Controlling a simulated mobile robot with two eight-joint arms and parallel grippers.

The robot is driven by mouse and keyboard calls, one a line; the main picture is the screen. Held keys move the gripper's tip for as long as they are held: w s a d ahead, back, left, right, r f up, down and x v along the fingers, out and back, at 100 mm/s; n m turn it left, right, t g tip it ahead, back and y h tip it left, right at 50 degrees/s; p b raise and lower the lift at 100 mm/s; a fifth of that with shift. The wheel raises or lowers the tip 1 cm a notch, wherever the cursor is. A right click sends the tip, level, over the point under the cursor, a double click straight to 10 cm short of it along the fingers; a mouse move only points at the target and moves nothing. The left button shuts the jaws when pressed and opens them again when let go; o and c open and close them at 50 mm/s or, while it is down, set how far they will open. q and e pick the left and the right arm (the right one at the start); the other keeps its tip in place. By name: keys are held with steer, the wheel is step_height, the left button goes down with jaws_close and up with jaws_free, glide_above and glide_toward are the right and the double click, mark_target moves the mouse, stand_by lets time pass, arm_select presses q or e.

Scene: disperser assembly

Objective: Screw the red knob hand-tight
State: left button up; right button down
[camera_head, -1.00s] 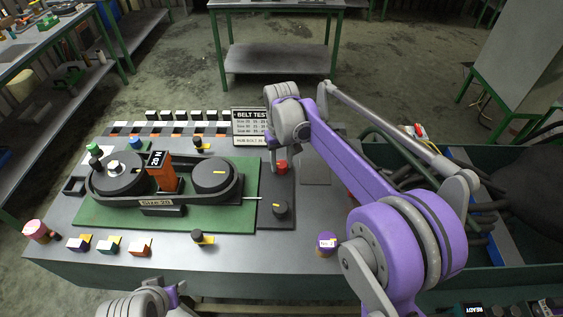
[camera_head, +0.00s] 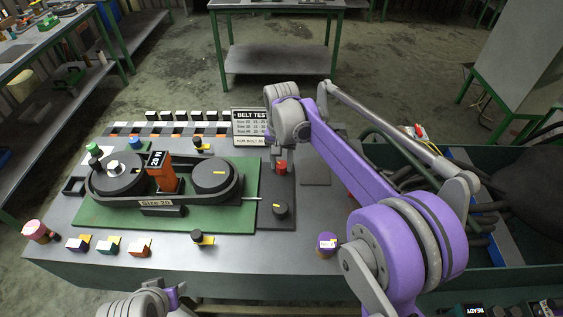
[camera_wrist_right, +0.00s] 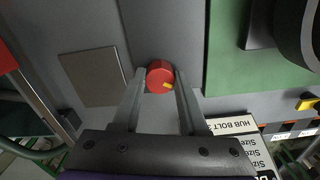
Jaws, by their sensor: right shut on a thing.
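The red knob (camera_head: 282,168) stands on the dark grey plate (camera_head: 272,222) at the right of the green base. My right gripper (camera_head: 281,157) reaches down to it from above. In the right wrist view the red knob (camera_wrist_right: 160,77), with a yellow mark on its face, sits between the two fingertips of the right gripper (camera_wrist_right: 160,82), which is shut on it. How far the knob is screwed down cannot be seen. My left gripper is not clearly seen; only part of my left arm shows at the bottom edge.
A black knob (camera_head: 280,208) stands in front of the red one on the same plate. The belt rig (camera_head: 162,185) fills the green base (camera_head: 235,222) to the left. A belt test sign (camera_head: 250,127) stands behind.

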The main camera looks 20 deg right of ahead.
mark_target(282, 164)
stand_by(0.3)
steer(key=shift+c, duration=2.2)
jaws_free()
step_height(282, 164, up, 11)
steer(key=shift+p, duration=0.4)
steer(key=shift+f, duration=0.1)
